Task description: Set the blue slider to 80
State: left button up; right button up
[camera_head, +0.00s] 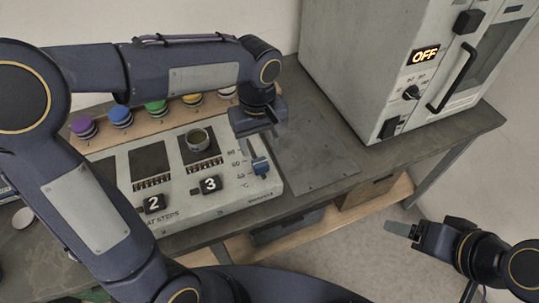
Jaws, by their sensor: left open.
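The blue slider (260,167) stands on the right part of the light grey control panel (232,203), beside a printed scale with marks that look like 80, 60 and 40. The knob is towards the near, lower end of the scale; its exact reading is too small to tell. My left gripper (259,137) is open above the far end of the slider's track, a little behind the knob and apart from it. It hides part of the track's far end. My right gripper (399,232) is at the right, over the floor, far from the panel; its jaw gap is unclear.
Several coloured buttons (155,109) line a wooden strip behind the panel. A round cup-like container (197,139) sits on the panel, left of my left gripper. A white oven-like machine (370,60) showing OFF stands behind right. A flat grey plate (312,150) lies right of the panel.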

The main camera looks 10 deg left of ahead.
aim_at(260, 162)
pick_arm(q)
notch_tip(260, 162, down, 8)
jog(key=shift+r, duration=0.25)
